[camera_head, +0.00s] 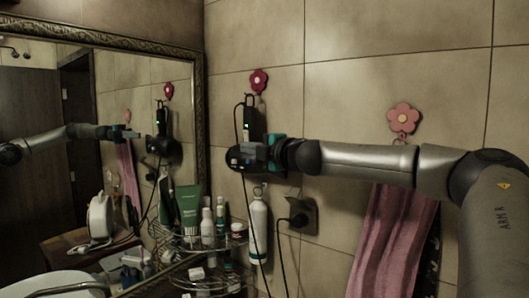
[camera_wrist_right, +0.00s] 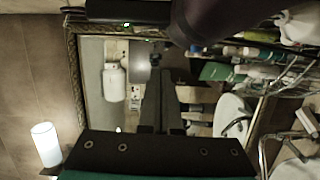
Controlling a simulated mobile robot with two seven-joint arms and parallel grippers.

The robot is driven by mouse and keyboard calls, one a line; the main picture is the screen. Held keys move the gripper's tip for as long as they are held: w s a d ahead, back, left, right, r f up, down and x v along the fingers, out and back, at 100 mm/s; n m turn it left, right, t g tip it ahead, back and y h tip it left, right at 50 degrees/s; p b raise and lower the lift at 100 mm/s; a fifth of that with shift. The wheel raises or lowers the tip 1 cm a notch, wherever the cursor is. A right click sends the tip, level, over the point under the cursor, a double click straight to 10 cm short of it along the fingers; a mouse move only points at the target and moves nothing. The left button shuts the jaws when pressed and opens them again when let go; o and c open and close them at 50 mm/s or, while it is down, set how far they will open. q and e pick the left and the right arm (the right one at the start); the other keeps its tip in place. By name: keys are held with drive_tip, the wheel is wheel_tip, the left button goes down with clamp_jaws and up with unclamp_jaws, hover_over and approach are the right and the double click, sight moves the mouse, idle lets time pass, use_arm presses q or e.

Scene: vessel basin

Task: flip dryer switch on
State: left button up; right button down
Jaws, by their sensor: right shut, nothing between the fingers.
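The dryer (camera_head: 247,116) hangs upright on the tiled wall below a red flower hook (camera_head: 258,81). Its dark handle has a small bright light, and a cord runs down from it. My right gripper (camera_head: 250,157) is in front of its lower part and hides much of it. In the right wrist view my right gripper (camera_wrist_right: 161,82) has its dark fingers together with nothing between them. The dryer's dark body (camera_wrist_right: 208,18) crosses the top of that view, apart from the fingertips, with small green lights. I cannot make out the switch position. My left gripper is not in view.
A framed mirror (camera_head: 199,90) on the left reflects my arm and the dryer. A wire shelf (camera_head: 205,245) holds a green tube (camera_head: 188,208) and several bottles. A white bottle (camera_head: 258,230) hangs below the gripper. A plug and socket (camera_head: 298,218) and pink towel (camera_head: 395,240) are right.

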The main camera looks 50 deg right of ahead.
drive_tip(key=s+a+b, duration=0.1)
drive_tip(key=s+b, duration=0.2)
drive_tip(key=s, duration=0.3)
drive_tip(key=shift+s, duration=0.15)
idle(0.3)
